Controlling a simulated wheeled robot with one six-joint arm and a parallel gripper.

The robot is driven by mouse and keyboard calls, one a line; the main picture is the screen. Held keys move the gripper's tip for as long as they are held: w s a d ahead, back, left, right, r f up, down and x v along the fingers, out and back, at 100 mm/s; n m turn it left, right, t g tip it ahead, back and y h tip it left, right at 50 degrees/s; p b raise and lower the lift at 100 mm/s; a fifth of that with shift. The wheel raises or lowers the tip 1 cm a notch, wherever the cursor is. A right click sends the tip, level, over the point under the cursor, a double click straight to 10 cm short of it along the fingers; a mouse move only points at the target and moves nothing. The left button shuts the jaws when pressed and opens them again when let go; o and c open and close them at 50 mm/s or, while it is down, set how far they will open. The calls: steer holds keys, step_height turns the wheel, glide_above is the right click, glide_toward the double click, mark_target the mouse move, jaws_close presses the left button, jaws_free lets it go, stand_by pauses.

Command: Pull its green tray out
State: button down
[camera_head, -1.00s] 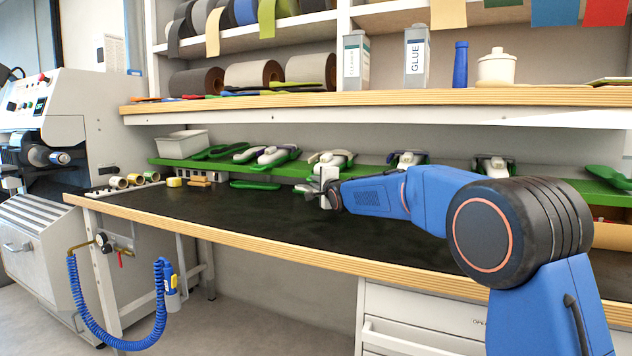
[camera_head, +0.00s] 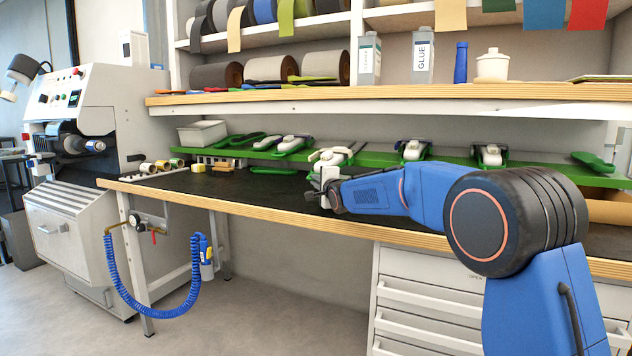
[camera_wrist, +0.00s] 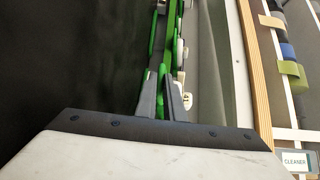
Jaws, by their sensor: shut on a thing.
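Several green trays with pale insole shapes on them sit along the green shelf (camera_head: 372,159) at the back of the bench. One green tray (camera_wrist: 161,76) shows between my fingers in the wrist view. In the head view, a tray with a white piece (camera_head: 328,157) lies just behind my gripper (camera_head: 316,193). My gripper is low over the dark bench top, in front of the shelf, and is shut on the green tray. The white gripper body hides most of the held tray, so its full outline cannot be told.
The dark bench top (camera_head: 225,186) is mostly clear left of my gripper. A wooden shelf (camera_head: 400,97) overhangs the back. A grinding machine (camera_head: 95,160) stands at the left.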

steer(key=shift+f, duration=0.1)
steer(key=c, duration=1.9)
jaws_free()
steer(key=shift+o, duration=0.2)
steer(key=v, duration=1.7)
steer(key=shift+s+d, duration=0.15)
